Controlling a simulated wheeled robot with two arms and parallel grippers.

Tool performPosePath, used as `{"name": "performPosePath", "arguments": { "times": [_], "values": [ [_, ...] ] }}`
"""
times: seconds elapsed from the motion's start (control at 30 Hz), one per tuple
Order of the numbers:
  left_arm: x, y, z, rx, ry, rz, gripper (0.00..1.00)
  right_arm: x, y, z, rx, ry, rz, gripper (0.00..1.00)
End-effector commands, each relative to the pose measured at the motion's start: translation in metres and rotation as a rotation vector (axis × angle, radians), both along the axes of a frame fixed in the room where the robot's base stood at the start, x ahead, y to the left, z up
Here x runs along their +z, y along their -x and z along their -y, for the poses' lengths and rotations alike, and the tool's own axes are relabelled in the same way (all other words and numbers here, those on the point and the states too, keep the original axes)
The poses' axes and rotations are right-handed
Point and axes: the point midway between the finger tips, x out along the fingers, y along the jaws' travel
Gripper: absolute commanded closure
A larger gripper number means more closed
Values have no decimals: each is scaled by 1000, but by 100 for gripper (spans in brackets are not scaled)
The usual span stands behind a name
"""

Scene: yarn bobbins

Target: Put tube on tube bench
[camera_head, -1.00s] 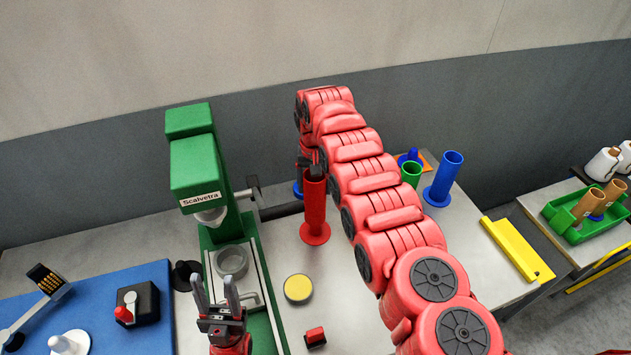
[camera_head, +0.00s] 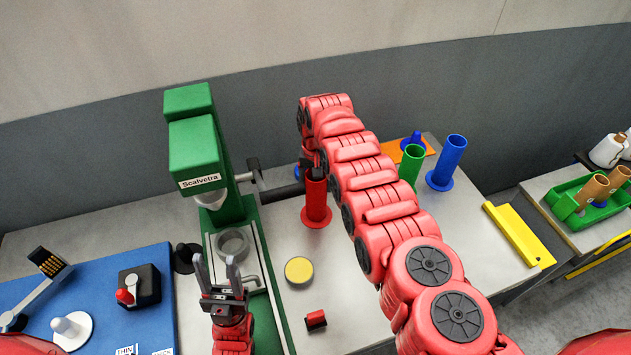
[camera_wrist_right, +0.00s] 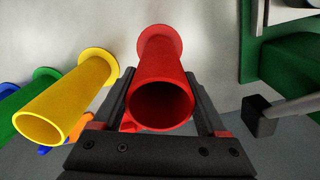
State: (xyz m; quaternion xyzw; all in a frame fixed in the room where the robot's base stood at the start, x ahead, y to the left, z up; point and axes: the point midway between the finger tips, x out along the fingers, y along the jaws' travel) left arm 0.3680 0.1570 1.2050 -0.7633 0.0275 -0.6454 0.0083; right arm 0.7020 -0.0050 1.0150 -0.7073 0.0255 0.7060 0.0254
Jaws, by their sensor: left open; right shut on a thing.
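A red tube (camera_head: 316,200) with a round flange at its lower end stands roughly upright at the middle of the pale table (camera_head: 350,300). My right gripper (camera_head: 312,166) is shut on its upper part. In the right wrist view the red tube (camera_wrist_right: 163,70) lies between the two fingers, open end towards the camera. I cannot tell whether its flange touches the table. My left gripper (camera_head: 214,262) is open and empty in front of the green machine. A yellow tube (camera_wrist_right: 70,100) shows beside the red one in the wrist view; my right arm hides it in the head view.
A green tube (camera_head: 410,164) and a blue tube (camera_head: 446,165) stand to the right. The green machine (camera_head: 195,150) rises left of the red tube. A yellow bar (camera_head: 519,233) edges the table's right side.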

Motion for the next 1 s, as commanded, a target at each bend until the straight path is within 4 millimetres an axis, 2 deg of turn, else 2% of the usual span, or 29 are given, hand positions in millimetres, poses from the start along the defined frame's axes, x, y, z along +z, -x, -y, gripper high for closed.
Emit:
{"name": "performPosePath", "arguments": {
  "times": [0.67,0.7,0.8,1.0],
  "values": [
    [-7,0,0,0,0,0,50,-7,0,0,0,0,-1,100],
    [-6,0,0,0,0,0,50,-6,0,0,0,0,-1,17],
    [-6,0,0,0,0,0,50,-6,0,0,0,0,-1,0],
    [-5,0,0,0,0,0,50,-6,0,0,0,0,-1,0]
  ]
}}
